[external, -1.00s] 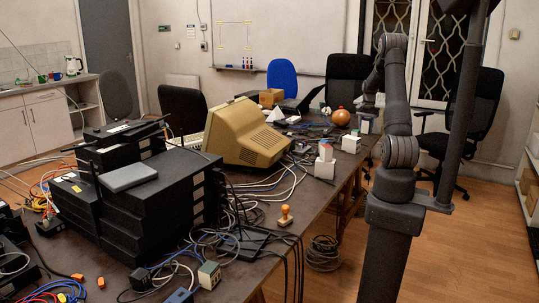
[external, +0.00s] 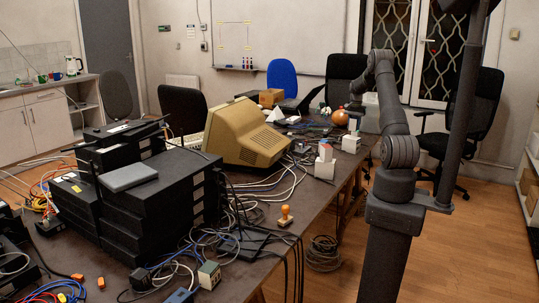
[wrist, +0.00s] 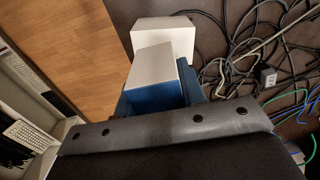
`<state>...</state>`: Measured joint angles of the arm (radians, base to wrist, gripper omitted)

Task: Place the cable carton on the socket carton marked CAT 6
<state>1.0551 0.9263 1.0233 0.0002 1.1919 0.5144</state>
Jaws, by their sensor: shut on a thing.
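My gripper (wrist: 158,92) is shut on a carton with a pale grey top and a blue side (wrist: 160,75), which I take to be the cable carton. The dark blue fingers show at its sides in the wrist view. A plain white carton (wrist: 165,34) lies just beyond the held carton, partly covered by it in the picture. I cannot tell whether the two touch. No CAT 6 mark is readable. In the external view, white cartons (external: 351,144) stand along the right side of the table, one near a small stack (external: 325,160). My gripper is too small there to make out clearly.
Black cables (wrist: 240,50) tangle on the table to the right of the cartons in the wrist view. A beige monitor (external: 247,135), black equipment (external: 150,205), a wooden stamp (external: 285,215) and an orange round object (external: 340,117) are also on the table. The wooden floor lies beyond its edge.

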